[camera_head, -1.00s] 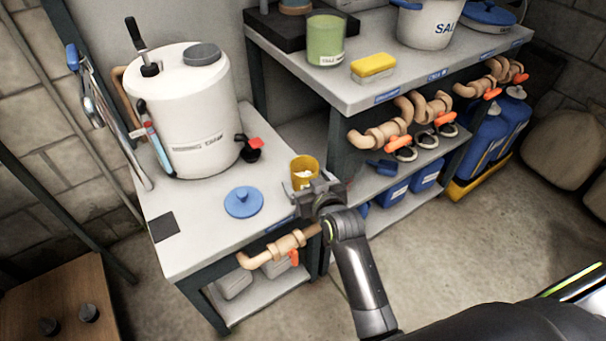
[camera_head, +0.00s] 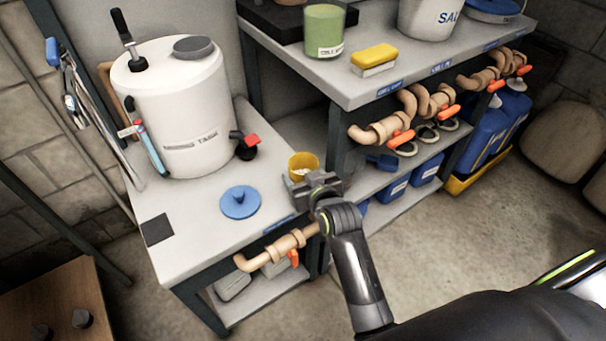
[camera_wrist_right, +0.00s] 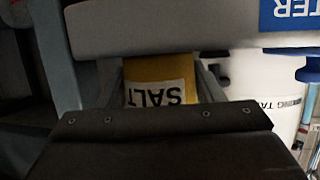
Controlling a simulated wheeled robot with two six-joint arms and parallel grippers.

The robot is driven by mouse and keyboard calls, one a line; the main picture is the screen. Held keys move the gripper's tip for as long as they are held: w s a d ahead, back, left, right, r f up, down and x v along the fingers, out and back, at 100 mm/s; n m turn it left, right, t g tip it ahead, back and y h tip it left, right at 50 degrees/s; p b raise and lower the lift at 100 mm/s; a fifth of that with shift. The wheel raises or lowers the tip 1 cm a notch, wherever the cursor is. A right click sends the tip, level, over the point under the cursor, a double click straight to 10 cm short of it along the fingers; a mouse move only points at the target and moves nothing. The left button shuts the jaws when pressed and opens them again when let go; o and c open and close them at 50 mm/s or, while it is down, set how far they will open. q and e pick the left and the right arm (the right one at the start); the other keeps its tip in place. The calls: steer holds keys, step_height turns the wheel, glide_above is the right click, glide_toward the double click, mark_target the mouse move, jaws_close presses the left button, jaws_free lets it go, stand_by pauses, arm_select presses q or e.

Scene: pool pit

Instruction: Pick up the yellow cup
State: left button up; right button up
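The yellow cup (camera_head: 303,164) stands upright near the right end of the lower grey bench (camera_head: 195,238), with pale contents inside. The right wrist view is upside down; it shows the cup (camera_wrist_right: 160,80) with a white SALT label, partly hidden by the bench's front edge. My right gripper (camera_head: 316,184) is at that front edge, just on the near side of the cup. In the wrist view its open fingers (camera_wrist_right: 160,85) lie on either side of the cup, and I see no clear grip on it. My left gripper is not in view.
A blue lid (camera_head: 240,202) lies left of the cup. A white tank (camera_head: 178,110) with a red-handled tap (camera_head: 246,146) stands behind. The taller bench (camera_head: 340,92) rises close behind and right of the cup. A pipe (camera_head: 275,250) runs below the bench's front edge.

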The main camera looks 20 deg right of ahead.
steer(key=c, duration=0.4)
steer(key=shift+c, duration=0.2)
steer(key=shift+r, duration=0.15)
